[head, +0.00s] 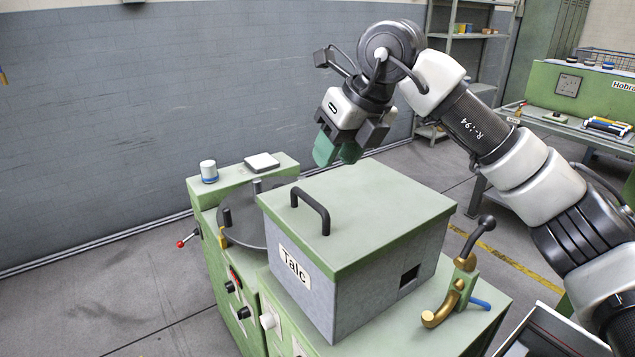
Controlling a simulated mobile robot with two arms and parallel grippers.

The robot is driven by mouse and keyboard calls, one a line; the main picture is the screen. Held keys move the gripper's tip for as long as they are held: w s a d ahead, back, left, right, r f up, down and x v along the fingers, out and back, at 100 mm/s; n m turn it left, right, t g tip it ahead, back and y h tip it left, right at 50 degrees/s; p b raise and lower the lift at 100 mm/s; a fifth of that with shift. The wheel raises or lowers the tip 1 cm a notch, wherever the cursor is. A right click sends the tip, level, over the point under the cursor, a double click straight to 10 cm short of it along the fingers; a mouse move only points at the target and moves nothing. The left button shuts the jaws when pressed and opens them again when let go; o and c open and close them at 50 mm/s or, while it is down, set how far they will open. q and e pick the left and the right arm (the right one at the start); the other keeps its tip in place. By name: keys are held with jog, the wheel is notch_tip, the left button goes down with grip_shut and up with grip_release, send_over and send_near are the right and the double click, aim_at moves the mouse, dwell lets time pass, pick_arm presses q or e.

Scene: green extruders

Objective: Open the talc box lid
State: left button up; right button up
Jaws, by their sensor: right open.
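The talc box (310,290) is a grey box labelled "Talc" with a flat green lid (385,215). The lid lies flat on the box and looks shut. A black bar handle (316,205) stands up from the lid near its left edge. My right gripper (337,152) is open and empty, above and behind the far edge of the lid, apart from the handle. Its fingertips are green and point downward. My left gripper is not in view.
The box stands on a green machine (440,320) with a brass lever fitting (455,288) to its right. A workbench (575,125) stands at the back right.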

send_over(312, 199)
jog(key=s+d, duration=0.2)
jog(key=f, duration=0.4)
jog(key=shift+w+f+p, duration=0.25)
jog(key=shift+f+p, duration=0.05)
jog(key=shift+p, duration=0.1)
jog(key=x, duration=0.4)
jog(key=shift+w+p, duration=0.15)
jog(key=shift+p, duration=0.15)
jog(key=shift+f, duration=0.2)
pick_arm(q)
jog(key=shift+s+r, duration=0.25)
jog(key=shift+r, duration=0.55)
pick_arm(e)
grip_shut()
